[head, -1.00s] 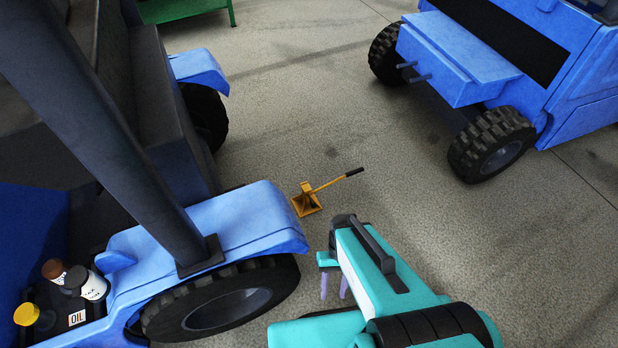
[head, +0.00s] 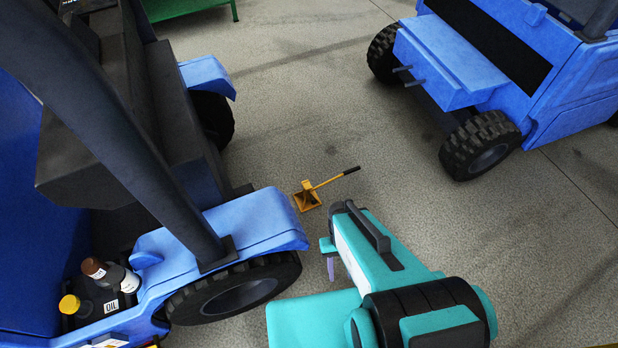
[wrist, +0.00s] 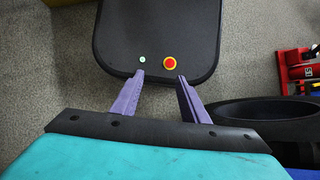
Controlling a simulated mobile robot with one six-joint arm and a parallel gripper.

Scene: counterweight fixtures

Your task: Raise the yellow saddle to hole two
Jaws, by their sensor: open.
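A small yellow-orange device (head: 307,196) with a square base and a slanted, black-tipped lever stands on the floor in the head view. It is the closest match to the yellow saddle, but no holes can be made out on it at this size. My gripper (wrist: 160,75) has two purple fingers, spread apart with nothing between them. In the head view its teal wrist is to the right of the blue vehicle's front wheel and nearer me than the yellow device, apart from it. The device cannot be identified in the wrist view.
A blue vehicle (head: 230,221) with a black tyre stands close on the left, with bottles (head: 119,275) in its tray. A second blue vehicle (head: 455,62) stands at the upper right. Red equipment (wrist: 297,72) shows in the wrist view.

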